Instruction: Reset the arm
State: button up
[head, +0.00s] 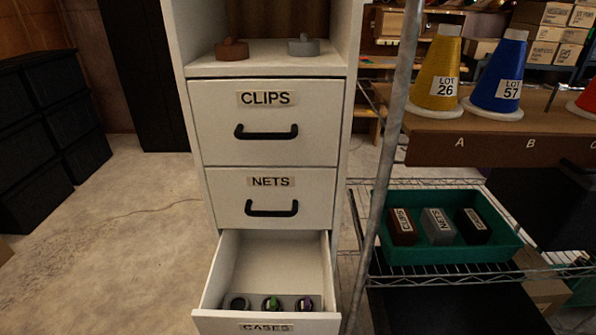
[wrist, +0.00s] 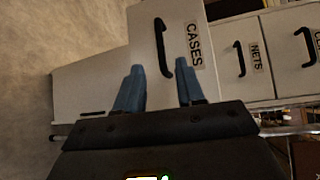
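My gripper (wrist: 158,70) shows only in the wrist view. Its two blue fingers stand apart with nothing held between them. The front of the CASES drawer (wrist: 205,72) and its dark handle (wrist: 160,48) are just beyond the fingertips; I cannot tell the exact gap, but the handle is not visibly gripped. In the head view the CASES drawer (head: 212,290) is pulled out at the bottom of the white cabinet. The NETS drawer (head: 230,200) and CLIPS drawer (head: 225,110) above it are shut.
Several small round items lie in the open drawer, including a green-topped one (head: 272,303). A green tray (head: 440,254) with three labelled boxes sits on the wire rack at right, behind a metal post (head: 383,170). Black bins (head: 45,140) stand far left. The floor left of the cabinet is clear.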

jog(key=s+d+n+h+p, duration=0.2)
jog(key=s+d+h, duration=0.3)
jog(key=s+d, duration=0.25)
jog(key=s+d+r+n+t+h+p, duration=0.1)
jog(key=s+d+r+n+h, duration=0.2)
jog(key=s+d+r, duration=0.3)
jog(key=s+d+r+n+t+h+p, duration=0.1)
jog(key=s+d+r+n, duration=0.4)
jog(key=r, duration=0.6)
jog(key=s+n+t+h, duration=0.1)
jog(key=s+h, duration=0.1)
jog(key=shift+s+d, duration=0.35)
